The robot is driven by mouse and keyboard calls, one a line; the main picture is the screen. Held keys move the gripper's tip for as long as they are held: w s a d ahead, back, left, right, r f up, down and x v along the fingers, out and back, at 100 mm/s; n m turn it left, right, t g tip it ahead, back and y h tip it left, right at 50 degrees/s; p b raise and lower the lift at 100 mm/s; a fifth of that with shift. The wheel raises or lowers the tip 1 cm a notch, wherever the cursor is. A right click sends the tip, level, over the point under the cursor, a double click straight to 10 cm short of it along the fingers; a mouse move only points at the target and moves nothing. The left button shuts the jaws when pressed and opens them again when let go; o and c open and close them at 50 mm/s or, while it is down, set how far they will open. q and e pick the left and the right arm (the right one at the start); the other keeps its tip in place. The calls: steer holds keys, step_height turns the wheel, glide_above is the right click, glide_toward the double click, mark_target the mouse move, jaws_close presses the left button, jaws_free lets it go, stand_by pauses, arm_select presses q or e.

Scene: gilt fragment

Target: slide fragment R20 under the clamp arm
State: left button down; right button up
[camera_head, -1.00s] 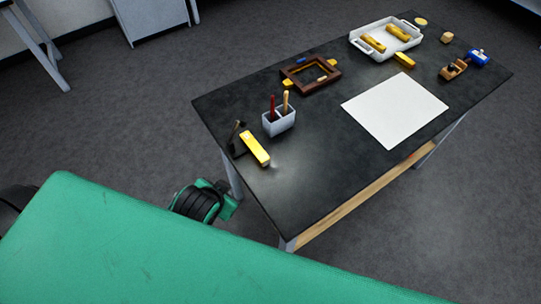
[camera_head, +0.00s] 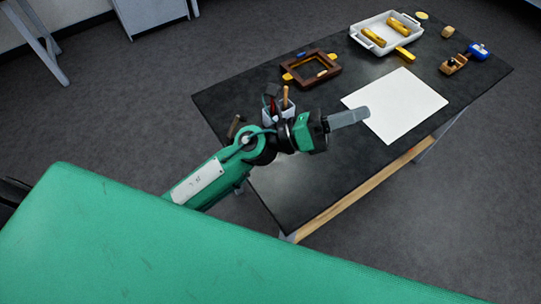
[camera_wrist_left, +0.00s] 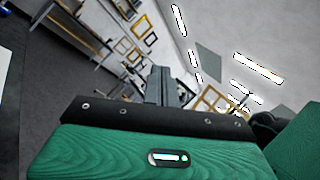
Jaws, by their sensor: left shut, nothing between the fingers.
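Several gilt fragments show in the head view; no R20 label can be read. Two gilt bars (camera_head: 373,35) lie in the white tray (camera_head: 361,42) and one gilt piece (camera_head: 405,55) lies on the table just in front of it. A dark clamp-like part (camera_head: 235,127) shows at the table's left edge, partly behind my arm. My left gripper (camera_head: 365,113) is shut and empty, above the left edge of the white sheet. Its closed fingers show in the left wrist view (camera_wrist_left: 161,85). My right gripper is not in view.
A brown frame (camera_head: 288,70) with small yellow pieces lies behind my arm. A holder with tools (camera_head: 286,104) stands partly hidden by it. The white sheet (camera_head: 405,105) is bare. A wooden block plane (camera_head: 453,65) and a blue item (camera_head: 479,50) lie at the right.

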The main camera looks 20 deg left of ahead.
arm_select(q)
steer(key=s+d+f+m+g+y, duration=0.25)
steer(key=d+f+m+g, duration=0.2)
steer(key=m+g, duration=0.35)
steer(key=m+y, duration=1.1)
steer(key=y, duration=0.7)
glide_above(274, 166)
steer(key=s+d, duration=0.1)
steer(key=d, duration=0.1)
step_height(274, 166, down, 18)
steer(key=shift+g, duration=0.4)
steer(key=f+p, duration=0.1)
steer(key=f, duration=0.2)
steer(key=f+p, duration=0.1)
steer(key=f, duration=0.2)
steer(key=f+p, duration=0.2)
steer(key=f, duration=0.2)
steer(key=shift+s, duration=0.25)
steer(key=shift+w+a+r+p, duration=0.1)
steer(key=shift+w+a+p, duration=0.3)
steer(key=shift+a, duration=0.15)
steer(key=shift+w+a+p, duration=0.3)
steer(key=shift+a+p, duration=0.1)
steer(key=shift+a, duration=0.1)
steer(key=shift+w+a+f+p, duration=0.25)
steer(key=shift+w+a, duration=0.2)
steer(key=shift+a, duration=0.25)
